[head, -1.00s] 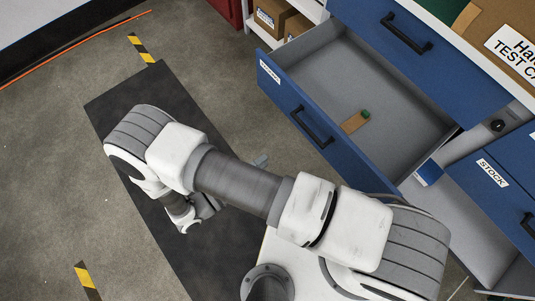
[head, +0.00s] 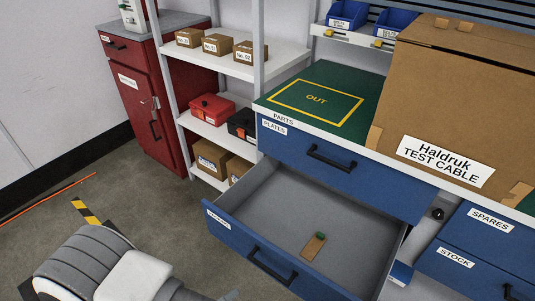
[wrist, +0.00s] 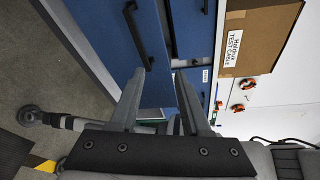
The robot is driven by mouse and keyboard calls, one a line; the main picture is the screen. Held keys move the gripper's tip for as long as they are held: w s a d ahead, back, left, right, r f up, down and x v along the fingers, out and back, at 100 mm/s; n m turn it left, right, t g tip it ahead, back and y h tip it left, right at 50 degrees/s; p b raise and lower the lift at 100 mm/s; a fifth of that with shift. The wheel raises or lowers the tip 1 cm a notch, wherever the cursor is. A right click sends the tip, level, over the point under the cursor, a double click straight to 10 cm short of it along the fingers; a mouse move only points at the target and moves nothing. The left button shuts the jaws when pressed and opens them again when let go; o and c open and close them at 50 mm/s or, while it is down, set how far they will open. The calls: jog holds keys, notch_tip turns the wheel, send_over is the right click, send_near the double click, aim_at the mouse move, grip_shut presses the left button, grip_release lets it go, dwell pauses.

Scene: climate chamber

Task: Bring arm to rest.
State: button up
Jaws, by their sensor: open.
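My arm (head: 100,265) shows only in part, at the lower left of the head view. My gripper (wrist: 160,102) is outside the head view. In the wrist view its two grey fingers stand well apart with nothing held between them. Beyond the fingers are blue drawer fronts with a black handle (wrist: 138,35).
An open blue drawer (head: 285,262) juts out to the right of my arm. A brown piece with a green end (head: 313,246) lies in it. A large cardboard box (head: 450,100) stands on the bench beside the green OUT mat (head: 350,80). Shelves (head: 270,65) and a red cabinet (head: 150,110) stand behind.

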jog(key=w+d+r+m+g+y, duration=0.25)
jog(key=d+r+m+g, duration=0.3)
jog(key=r+m, duration=0.4)
jog(key=w+d+r+m+g+y, duration=0.2)
jog(key=w+d+r+m+g, duration=0.3)
jog(key=r+m, duration=0.45)
jog(key=s+d+r+m+t+y, duration=0.35)
jog(key=d+r+m, duration=0.35)
jog(key=m, duration=0.4)
jog(key=s+d+r+m+t+y, duration=0.2)
jog(key=d+r+m+y, duration=0.4)
jog(key=m, duration=0.4)
notch_tip(320, 180, up, 19)
jog(key=h+p, duration=0.1)
jog(key=p, duration=1.6)
jog(key=shift+d+p, duration=0.2)
jog(key=shift+p, duration=0.2)
jog(key=shift+w+d+f, duration=0.1)
jog(key=shift+f, duration=0.05)
